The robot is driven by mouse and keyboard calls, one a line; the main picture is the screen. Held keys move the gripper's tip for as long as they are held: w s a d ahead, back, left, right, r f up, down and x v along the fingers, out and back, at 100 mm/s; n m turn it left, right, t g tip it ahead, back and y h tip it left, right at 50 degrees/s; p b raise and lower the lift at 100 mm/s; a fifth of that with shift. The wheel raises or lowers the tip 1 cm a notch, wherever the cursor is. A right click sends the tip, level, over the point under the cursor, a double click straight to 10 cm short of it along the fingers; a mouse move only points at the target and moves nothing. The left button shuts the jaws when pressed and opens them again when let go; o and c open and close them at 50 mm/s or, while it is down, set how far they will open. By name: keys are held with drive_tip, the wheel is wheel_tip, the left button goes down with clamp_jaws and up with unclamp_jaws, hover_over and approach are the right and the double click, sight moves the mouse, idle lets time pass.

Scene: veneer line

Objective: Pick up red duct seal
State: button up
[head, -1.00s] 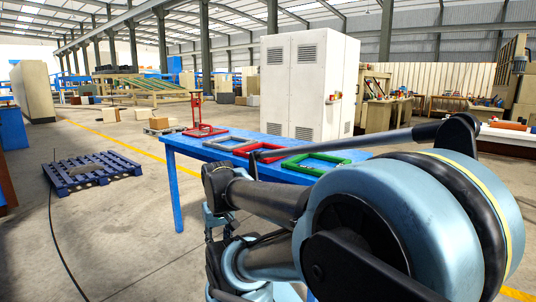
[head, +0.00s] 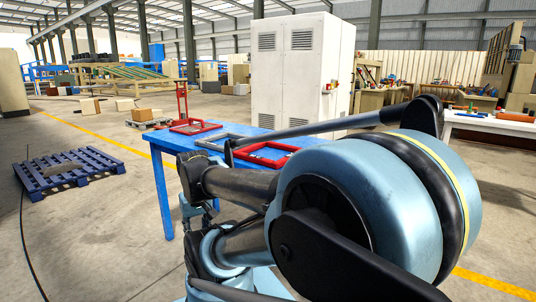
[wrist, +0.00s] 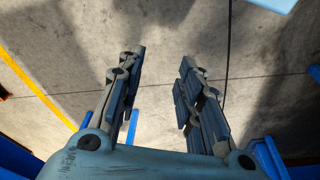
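Two red frame-shaped pieces lie on the blue table, and I cannot tell for sure which is the red duct seal. One red frame (head: 266,154) is nearer, partly hidden behind my arm. The other red frame (head: 195,127) lies further left, with a thin upright red piece (head: 182,100) at its back. My gripper (wrist: 163,56) is open and empty in the wrist view, its two fingers apart above bare concrete floor. No red piece shows between or near the fingers there.
The blue table (head: 163,190) stands in front of me, with a grey frame (head: 222,141) between the red ones. A white cabinet (head: 303,75) stands behind it. A blue pallet (head: 67,172) lies on the floor at left. A bench (head: 490,124) is at right.

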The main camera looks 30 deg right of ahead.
drive_tip(key=shift+o, duration=0.6)
drive_tip(key=shift+w+a, duration=0.15)
drive_tip(key=shift+a, duration=0.15)
drive_tip(key=shift+o, duration=1.2)
drive_tip(key=shift+s+r, duration=0.25)
wheel_tip(320, 180, up, 28)
drive_tip(key=m+g, duration=0.2)
drive_tip(key=m, duration=3)
hover_over(255, 156)
wheel_tip(255, 156, down, 17)
drive_tip(key=shift+r, duration=0.1)
clamp_jaws()
